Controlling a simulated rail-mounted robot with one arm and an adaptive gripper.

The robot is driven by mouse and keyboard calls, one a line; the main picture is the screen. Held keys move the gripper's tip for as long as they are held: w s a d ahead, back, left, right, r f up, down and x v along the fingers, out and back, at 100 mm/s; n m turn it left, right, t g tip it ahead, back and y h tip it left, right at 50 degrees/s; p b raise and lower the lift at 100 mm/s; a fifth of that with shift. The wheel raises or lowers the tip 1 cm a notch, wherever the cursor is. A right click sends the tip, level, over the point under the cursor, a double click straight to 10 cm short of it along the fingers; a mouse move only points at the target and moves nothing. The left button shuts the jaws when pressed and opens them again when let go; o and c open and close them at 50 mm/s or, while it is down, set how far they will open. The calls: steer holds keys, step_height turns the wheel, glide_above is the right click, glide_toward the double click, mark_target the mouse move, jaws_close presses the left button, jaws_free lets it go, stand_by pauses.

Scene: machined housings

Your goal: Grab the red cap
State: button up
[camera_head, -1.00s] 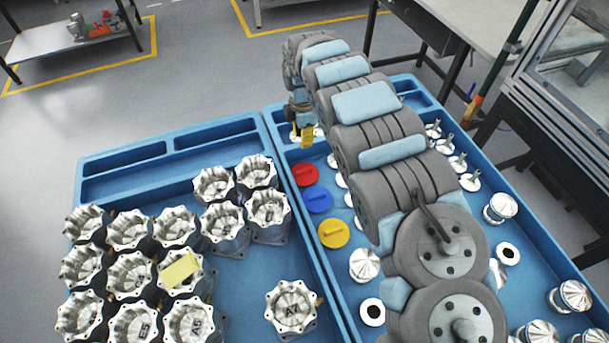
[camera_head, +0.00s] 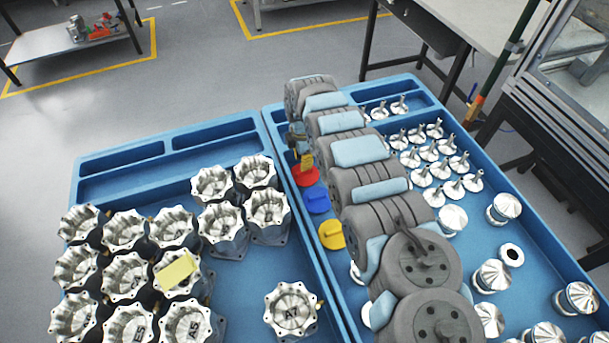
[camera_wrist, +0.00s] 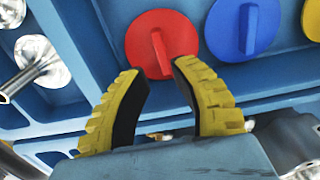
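The red cap (camera_head: 308,177) is a flat disc with a raised grip bar, lying near the left side of the right blue tray. In the wrist view the red cap (camera_wrist: 161,42) is just beyond my fingertips, its bar between the lines of the two fingers. My gripper (camera_wrist: 160,75) is open and empty, with yellow ridged fingers on either side of a gap. In the head view my gripper (camera_head: 305,160) is right at the red cap and covers part of it. I cannot tell whether the right finger touches the disc.
A blue cap (camera_head: 317,200) and a yellow cap (camera_head: 330,235) lie in a row beside the red one. Several metal stemmed parts (camera_head: 430,153) stand to the right. Machined housings (camera_head: 127,228) fill the left tray (camera_head: 92,163). A tray wall (camera_head: 290,185) runs close to the caps.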

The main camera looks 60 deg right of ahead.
mark_target(304, 173)
steer(key=shift+s+f+b, duration=0.15)
steer(key=shift+f+b, duration=0.35)
steer(key=shift+f, duration=0.85)
steer(key=shift+s+f+b, duration=0.1)
steer(key=shift+f+b, duration=0.35)
steer(key=shift+f, duration=0.85)
steer(key=shift+d, duration=0.1)
steer(key=shift+c, duration=0.2)
jaws_close()
